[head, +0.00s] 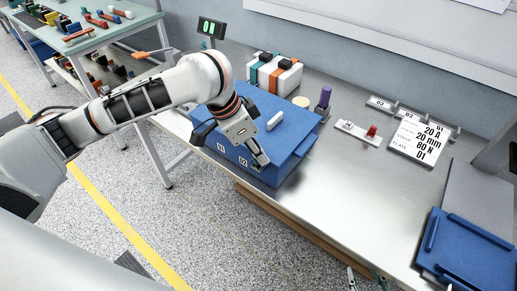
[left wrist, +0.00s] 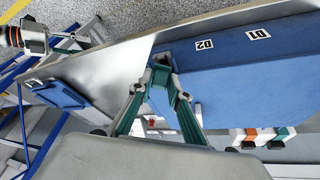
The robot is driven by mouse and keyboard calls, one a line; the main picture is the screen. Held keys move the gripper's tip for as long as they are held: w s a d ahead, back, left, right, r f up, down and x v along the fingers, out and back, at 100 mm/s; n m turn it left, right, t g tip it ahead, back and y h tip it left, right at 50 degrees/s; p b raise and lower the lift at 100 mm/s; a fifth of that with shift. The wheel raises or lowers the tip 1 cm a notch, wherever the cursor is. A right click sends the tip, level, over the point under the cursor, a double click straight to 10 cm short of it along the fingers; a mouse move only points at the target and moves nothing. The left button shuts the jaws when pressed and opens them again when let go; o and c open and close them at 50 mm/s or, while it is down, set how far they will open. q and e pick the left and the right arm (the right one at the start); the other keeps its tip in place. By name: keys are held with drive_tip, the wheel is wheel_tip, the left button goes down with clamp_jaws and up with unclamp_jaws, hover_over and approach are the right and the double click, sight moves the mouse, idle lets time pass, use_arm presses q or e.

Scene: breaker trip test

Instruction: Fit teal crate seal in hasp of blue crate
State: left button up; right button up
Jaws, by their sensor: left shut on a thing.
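The blue crate (head: 287,147) stands on the metal bench, with a white handle on top and two small labels on its front. It fills the upper right of the left wrist view (left wrist: 235,75). My left gripper (head: 262,160) is at the crate's front right corner, by the second label. In the left wrist view its fingers close on a small teal piece, the crate seal (left wrist: 180,84), beside the crate. The hasp is hidden or too small to tell, so I cannot see whether the seal touches it. My right gripper (head: 366,281) shows at the bottom edge, fingers apart and empty.
A plate with a red knob (head: 372,131), a white sign (head: 420,138) and a blue tray (head: 470,248) lie rightward. The bench middle is clear.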

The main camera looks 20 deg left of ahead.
drive_tip(key=shift+s+r+p, duration=0.35)
drive_tip(key=shift+r+p, duration=0.25)
drive_tip(key=shift+p, duration=0.4)
idle(0.8)
